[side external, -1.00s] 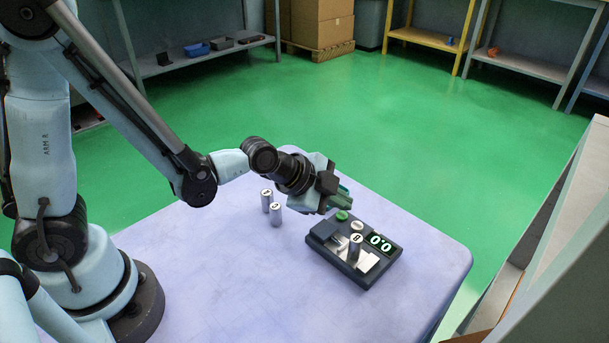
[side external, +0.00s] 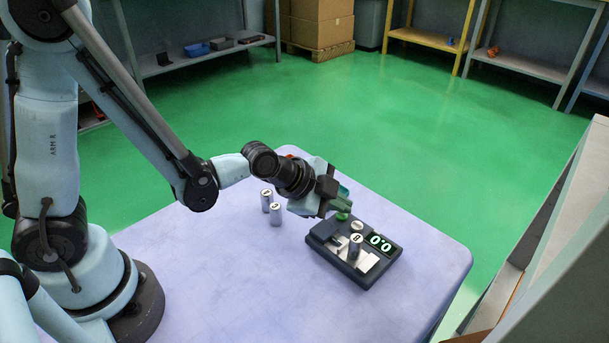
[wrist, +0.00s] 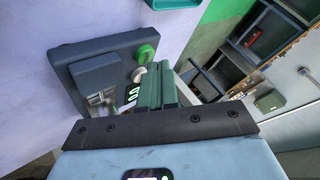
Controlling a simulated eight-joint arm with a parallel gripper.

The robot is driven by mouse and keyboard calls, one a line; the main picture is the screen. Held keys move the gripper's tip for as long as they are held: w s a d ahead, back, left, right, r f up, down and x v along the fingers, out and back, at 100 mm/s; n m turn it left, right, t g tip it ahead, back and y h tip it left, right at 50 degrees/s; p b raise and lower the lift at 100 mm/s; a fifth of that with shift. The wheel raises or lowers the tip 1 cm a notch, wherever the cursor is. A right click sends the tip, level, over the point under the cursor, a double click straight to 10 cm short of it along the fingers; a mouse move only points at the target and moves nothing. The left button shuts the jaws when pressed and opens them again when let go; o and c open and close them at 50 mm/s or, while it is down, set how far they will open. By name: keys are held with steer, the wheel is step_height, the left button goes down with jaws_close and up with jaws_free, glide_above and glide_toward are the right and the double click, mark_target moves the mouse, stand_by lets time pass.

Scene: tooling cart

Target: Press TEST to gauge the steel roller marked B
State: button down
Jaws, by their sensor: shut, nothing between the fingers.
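The dark gauge (side external: 322,244) stands on the table, with a green button (side external: 342,216), a white button (side external: 357,226) and a lit display (side external: 381,243) that seems to read 0.0. I cannot read any TEST label. A steel roller (side external: 355,246) stands upright on the gauge; its top mark looks like a B but is small. My gripper (side external: 341,203) is shut and empty, its green fingers close above the green button. In the wrist view, the fingertips (wrist: 158,72) are just right of the green button (wrist: 145,54); contact cannot be told.
Two more steel rollers, one behind (side external: 267,199) and one in front (side external: 276,214), stand upright on the pale table (side external: 230,275) left of the gauge. Their marks are hard to read. The table's front is clear. A grey cabinet (side external: 560,240) stands at the right.

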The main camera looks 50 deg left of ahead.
mark_target(337, 216)
steer(key=shift+f, duration=0.35)
stand_by(0.7)
stand_by(0.4)
steer(key=shift+r, duration=0.8)
steer(key=shift+r, duration=2.5)
steer(key=s+a+r+n+g+y, duration=0.1)
steer(key=s+a+r+n+y, duration=0.2)
steer(key=s+a+n, duration=0.8)
steer(key=a+r+n, duration=0.1)
steer(key=n, duration=0.1)
steer(key=shift+r+n+y, duration=0.15)
steer(key=shift+n+y, duration=0.25)
